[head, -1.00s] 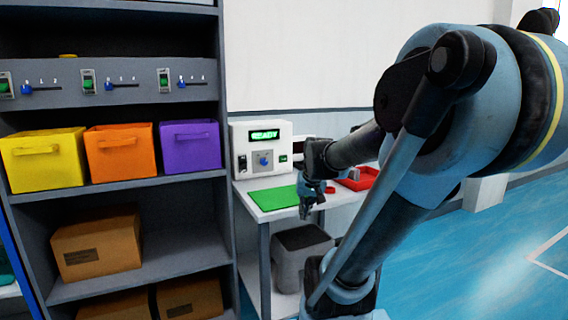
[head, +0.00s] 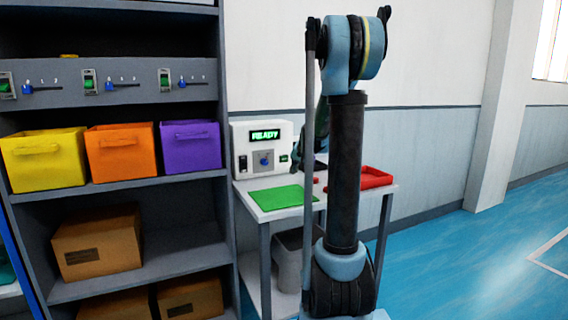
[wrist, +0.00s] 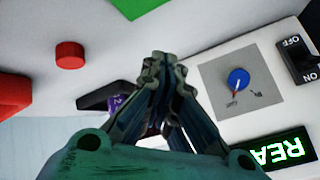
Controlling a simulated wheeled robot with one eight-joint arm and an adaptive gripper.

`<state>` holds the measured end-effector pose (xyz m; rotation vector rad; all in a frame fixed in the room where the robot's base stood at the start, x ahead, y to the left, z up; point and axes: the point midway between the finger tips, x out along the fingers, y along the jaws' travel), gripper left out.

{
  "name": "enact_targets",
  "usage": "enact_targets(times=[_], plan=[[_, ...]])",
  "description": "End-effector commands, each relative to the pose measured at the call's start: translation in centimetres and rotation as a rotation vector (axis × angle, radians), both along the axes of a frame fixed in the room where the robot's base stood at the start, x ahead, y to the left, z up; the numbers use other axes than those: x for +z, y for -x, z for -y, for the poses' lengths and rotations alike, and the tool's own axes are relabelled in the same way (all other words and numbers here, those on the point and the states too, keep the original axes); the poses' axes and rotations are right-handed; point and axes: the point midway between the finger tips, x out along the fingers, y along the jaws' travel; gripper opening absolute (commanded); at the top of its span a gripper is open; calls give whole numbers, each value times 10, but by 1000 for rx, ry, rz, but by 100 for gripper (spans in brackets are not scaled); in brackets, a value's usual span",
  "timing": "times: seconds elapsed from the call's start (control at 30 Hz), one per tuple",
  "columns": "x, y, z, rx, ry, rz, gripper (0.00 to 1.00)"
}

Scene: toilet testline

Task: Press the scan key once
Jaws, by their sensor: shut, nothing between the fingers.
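The white device (head: 240,160) stands at the back of the table, its green display (head: 265,135) reading READY. A blue knob (head: 264,158) sits on its grey plate, with a black ON/OFF switch (wrist: 297,60) beside it. A small green-marked part (head: 284,158) is right of the knob; I cannot read whether it is the scan key. My gripper (head: 296,164) is shut and empty, close in front of the device's right side. In the wrist view my gripper (wrist: 160,58) points beside the knob plate and hides part of the device's face.
A green mat (head: 283,198) lies on the white table. A red round button (wrist: 69,55) and red tray (head: 374,178) are to the right. A black object with a purple patch (wrist: 112,100) is partly behind the fingers. A shelf with coloured bins (head: 190,146) stands left.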

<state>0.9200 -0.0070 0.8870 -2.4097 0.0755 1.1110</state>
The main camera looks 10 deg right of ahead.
Motion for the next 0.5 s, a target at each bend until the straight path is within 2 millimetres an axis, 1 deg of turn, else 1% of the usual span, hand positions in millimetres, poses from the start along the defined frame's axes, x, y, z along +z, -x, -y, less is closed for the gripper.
enact_targets(times=[0.03,0.17,0.5], plan=[[-1,-8,1,-6,-5,6,0],[-3,-18,3,-14,-14,17,0],[-3,-19,3,-16,-15,18,0]])
